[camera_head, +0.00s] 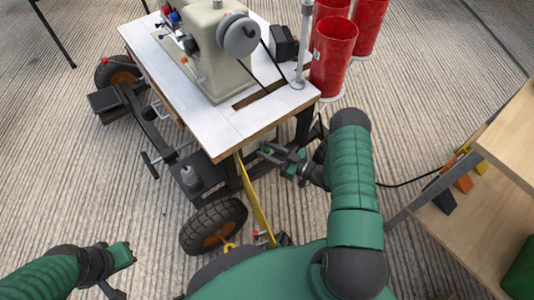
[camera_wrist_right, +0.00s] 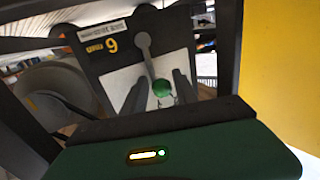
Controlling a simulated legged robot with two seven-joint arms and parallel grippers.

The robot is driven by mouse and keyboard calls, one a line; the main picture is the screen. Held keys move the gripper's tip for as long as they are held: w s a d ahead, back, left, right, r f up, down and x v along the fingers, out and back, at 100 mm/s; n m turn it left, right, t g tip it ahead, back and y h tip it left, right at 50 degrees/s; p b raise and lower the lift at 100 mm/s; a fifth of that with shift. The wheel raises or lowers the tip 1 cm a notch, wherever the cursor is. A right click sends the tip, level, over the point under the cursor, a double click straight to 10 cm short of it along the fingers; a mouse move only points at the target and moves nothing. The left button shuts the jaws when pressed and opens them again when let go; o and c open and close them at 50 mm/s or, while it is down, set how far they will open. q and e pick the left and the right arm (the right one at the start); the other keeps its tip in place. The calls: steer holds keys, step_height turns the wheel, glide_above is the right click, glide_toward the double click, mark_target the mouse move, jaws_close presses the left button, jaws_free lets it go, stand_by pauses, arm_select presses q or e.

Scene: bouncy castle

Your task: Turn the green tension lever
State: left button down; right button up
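The green tension lever shows in the right wrist view as a grey arm with a round green knob (camera_wrist_right: 162,88), against a white plate on a dark panel. In the head view the knob is a small green spot (camera_head: 267,150) under the front edge of the sewing table. My right gripper (camera_head: 272,155) is at the knob there. In the right wrist view my right gripper's dark fingers (camera_wrist_right: 159,92) are apart, one on each side of the knob, with gaps visible. My left gripper (camera_head: 120,270) is at the lower left, away from the table; its fingers are unclear.
A wooden shelf (camera_head: 490,200) stands at right. The floor at left is clear.

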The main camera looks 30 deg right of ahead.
steer(key=shift+w, duration=0.15)
jaws_close()
stand_by(1.4)
